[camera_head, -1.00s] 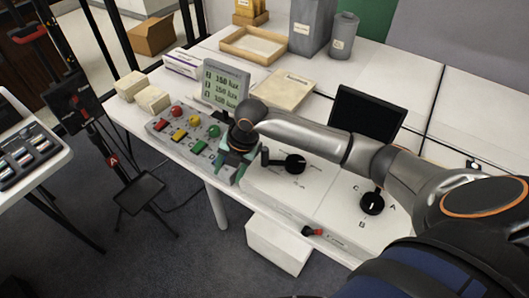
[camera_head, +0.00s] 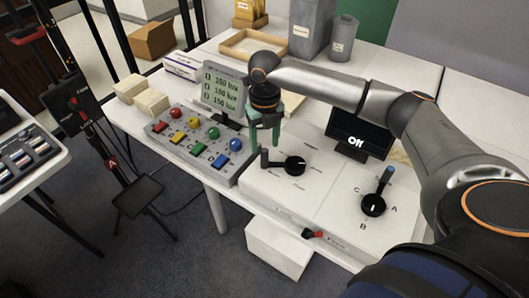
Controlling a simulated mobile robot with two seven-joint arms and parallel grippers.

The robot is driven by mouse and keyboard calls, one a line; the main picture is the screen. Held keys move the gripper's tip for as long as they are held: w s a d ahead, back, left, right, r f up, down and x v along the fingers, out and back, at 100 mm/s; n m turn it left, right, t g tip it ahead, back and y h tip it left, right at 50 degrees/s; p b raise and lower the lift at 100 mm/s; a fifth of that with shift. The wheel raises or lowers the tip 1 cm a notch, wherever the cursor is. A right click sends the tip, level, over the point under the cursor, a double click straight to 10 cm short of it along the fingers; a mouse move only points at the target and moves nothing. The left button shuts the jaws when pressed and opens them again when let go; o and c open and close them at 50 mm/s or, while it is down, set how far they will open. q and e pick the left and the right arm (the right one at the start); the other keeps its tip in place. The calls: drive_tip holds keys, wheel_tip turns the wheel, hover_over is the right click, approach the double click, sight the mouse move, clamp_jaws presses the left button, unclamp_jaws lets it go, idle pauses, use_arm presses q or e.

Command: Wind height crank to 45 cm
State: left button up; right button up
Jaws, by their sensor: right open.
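A black crank (camera_head: 294,165) sits on the left part of a white panel (camera_head: 320,187). Its arm points left to an upright black handle (camera_head: 265,158); the print around it is too small to read. My right gripper (camera_head: 265,143) is open, with its teal fingers pointing down. It is empty and appears just above and beside the upright handle; I cannot tell if they touch. A small black screen (camera_head: 358,141) behind the panel reads "Off". I see no height reading in cm. My left gripper is not in view.
A box of coloured buttons (camera_head: 197,147) and a lux display (camera_head: 224,88) stand left. A red switch (camera_head: 313,234) is on the panel's front.

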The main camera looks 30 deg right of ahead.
sight(265, 150)
drive_tip(key=shift+f, duration=2.4)
clamp_jaws()
